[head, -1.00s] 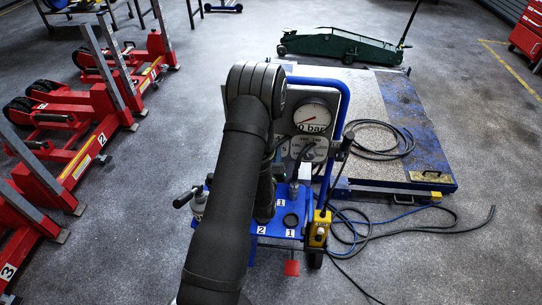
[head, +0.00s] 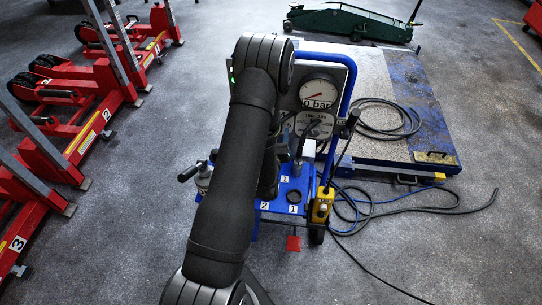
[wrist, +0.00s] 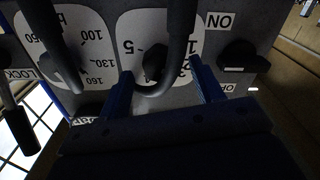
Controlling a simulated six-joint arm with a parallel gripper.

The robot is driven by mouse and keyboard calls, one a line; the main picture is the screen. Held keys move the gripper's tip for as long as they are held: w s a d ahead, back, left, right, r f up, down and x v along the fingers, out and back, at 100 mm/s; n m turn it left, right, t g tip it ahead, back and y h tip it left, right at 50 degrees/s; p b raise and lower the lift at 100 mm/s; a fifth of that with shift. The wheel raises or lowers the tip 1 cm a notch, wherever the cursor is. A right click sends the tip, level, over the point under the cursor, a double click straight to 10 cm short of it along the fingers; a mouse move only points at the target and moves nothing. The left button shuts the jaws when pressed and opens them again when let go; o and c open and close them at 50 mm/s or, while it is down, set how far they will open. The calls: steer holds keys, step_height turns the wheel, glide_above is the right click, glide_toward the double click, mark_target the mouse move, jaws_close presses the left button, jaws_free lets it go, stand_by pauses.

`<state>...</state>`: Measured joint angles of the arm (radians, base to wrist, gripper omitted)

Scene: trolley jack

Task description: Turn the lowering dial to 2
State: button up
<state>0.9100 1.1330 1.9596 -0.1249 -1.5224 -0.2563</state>
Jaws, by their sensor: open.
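In the wrist view, which shows the panel upside down, a dark dial knob (wrist: 153,66) sits on a white plate (wrist: 128,22) with a 5 and other numerals, partly hidden. A dark curved hose or handle crosses in front of it, so its pointer setting cannot be read. My gripper (wrist: 161,68) is open, with one blue finger on each side of the knob and no clear contact visible. In the head view my arm covers the gripper; the panel's lower white dial plate (head: 314,124) shows below the round gauge (head: 318,94), which reads 0 bar.
In the wrist view, a second dial knob (wrist: 70,75) with a scale up to 160 is at left, and an ON/OFF switch (wrist: 243,58) is at right. A LOCK lever (wrist: 17,125) is at far left. The blue trolley frame (head: 347,88) edges the panel.

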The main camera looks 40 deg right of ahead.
steer(key=v, duration=1.5)
steer(key=shift+s+a, duration=0.25)
steer(key=x, duration=1.7)
steer(key=shift+w, duration=0.2)
steer(key=shift+d, duration=0.15)
steer(key=s+a+m, duration=0.4)
steer(key=s+a, duration=0.8)
steer(key=w+a+f+n+y, duration=0.4)
steer(key=w+a+f+y, duration=0.1)
steer(key=a+y, duration=0.3)
steer(key=shift+w+a+f, duration=0.2)
steer(key=shift+a+f, duration=0.1)
steer(key=shift+f, duration=0.4)
stand_by(0.7)
